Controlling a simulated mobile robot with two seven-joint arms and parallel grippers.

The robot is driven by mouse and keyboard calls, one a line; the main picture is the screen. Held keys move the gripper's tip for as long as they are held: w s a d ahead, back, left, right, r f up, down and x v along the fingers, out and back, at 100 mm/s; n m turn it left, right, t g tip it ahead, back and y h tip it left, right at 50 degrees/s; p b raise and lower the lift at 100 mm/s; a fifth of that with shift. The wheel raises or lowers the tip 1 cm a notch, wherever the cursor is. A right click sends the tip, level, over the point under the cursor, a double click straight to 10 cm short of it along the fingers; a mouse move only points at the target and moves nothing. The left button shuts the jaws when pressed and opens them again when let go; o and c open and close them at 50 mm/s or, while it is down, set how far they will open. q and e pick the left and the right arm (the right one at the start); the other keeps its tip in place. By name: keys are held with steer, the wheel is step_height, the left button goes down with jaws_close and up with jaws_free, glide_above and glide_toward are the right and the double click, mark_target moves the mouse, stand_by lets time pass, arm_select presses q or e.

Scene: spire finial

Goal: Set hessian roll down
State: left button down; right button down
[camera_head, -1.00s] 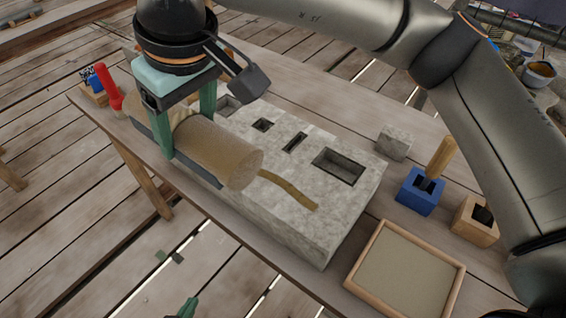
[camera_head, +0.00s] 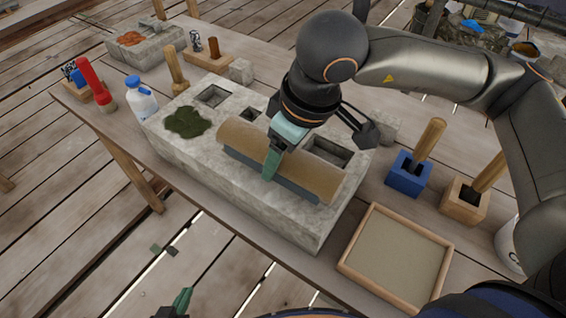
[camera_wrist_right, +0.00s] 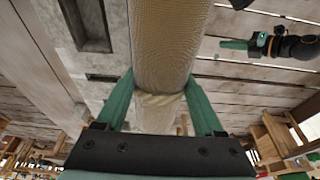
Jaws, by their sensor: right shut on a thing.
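The hessian roll (camera_head: 315,178) is a tan cylinder with a dark strip along its lower side. In the head view it lies lengthwise over the right half of the grey stone block (camera_head: 215,205); I cannot tell whether it touches the stone. My right gripper (camera_head: 271,165) is shut around the roll's middle, and the right wrist view shows its green fingers on both sides of the roll (camera_wrist_right: 170,45). My left gripper (camera_head: 182,300) shows only green fingertips at the bottom edge, away from the block; it also shows side-on in the right wrist view (camera_wrist_right: 235,44).
The block has rectangular sockets and a dark green patch (camera_head: 187,122). A shallow wooden tray (camera_head: 352,262), a blue holder (camera_head: 408,180) and a wooden holder (camera_head: 464,208) stand right.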

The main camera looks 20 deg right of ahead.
steer(key=shift+f, duration=1.5)
steer(key=shift+f, duration=0.2)
jaws_free()
steer(key=shift+r+p, duration=0.3)
steer(key=v, duration=1)
steer(key=shift+d+r, duration=0.1)
steer(key=shift+r, duration=0.25)
steer(key=shift+s+d+r, duration=0.1)
steer(key=shift+s+r, duration=0.1)
steer(key=shift+r, duration=0.3)
